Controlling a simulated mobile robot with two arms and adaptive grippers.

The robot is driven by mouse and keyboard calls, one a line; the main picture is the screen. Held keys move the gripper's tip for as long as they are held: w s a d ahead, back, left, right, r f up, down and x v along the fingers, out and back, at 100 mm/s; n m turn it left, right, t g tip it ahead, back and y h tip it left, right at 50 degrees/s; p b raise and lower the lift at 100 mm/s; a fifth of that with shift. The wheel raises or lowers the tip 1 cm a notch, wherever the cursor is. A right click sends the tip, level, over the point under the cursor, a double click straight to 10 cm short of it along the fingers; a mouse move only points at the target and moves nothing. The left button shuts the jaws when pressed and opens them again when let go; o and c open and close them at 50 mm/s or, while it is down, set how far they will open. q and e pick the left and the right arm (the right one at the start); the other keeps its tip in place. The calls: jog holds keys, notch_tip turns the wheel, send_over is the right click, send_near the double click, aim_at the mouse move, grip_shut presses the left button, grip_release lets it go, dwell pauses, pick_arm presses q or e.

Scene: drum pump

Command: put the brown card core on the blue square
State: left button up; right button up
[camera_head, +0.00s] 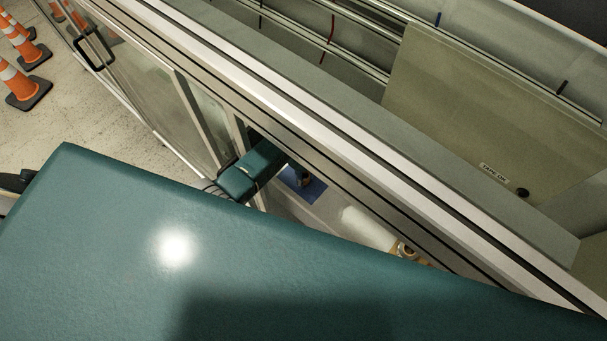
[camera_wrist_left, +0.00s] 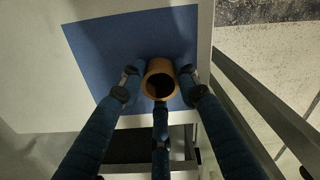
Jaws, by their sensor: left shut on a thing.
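The brown card core (camera_wrist_left: 160,80) shows end-on in the left wrist view, its dark hollow facing the camera. My left gripper (camera_wrist_left: 159,85) is shut on it, with fingers at its left, right and near sides. The blue square (camera_wrist_left: 120,42) lies behind the core, which overlaps its near part in that view. I cannot tell whether the core touches it. In the head view the blue square (camera_head: 313,190) shows through the cabinet opening, with my left gripper (camera_head: 300,178) over it, partly hidden by the frame. My right gripper is not in view.
A long metal-framed cabinet (camera_head: 330,135) with rails crosses the head view. A white roll (camera_head: 365,226) and a small tan ring-shaped roll (camera_head: 405,250) lie right of the blue square. A panel labelled "TAPE OK" (camera_head: 494,173) stands behind. Orange cones (camera_head: 25,85) stand far left.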

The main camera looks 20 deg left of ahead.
pick_arm(q)
jog(key=shift+d+f, duration=0.1)
jog(key=shift+f, duration=0.05)
jog(key=o, duration=0.8)
jog(key=shift+o, duration=0.2)
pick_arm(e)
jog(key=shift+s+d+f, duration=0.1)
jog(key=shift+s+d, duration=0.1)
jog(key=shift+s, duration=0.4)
pick_arm(q)
jog(key=shift+r, duration=0.35)
notch_tip(320, 180, up, 12)
jog(key=p, duration=0.2)
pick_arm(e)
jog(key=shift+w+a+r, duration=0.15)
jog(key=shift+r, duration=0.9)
pick_arm(q)
jog(key=shift+s+f, duration=0.1)
jog(key=shift+f, duration=0.05)
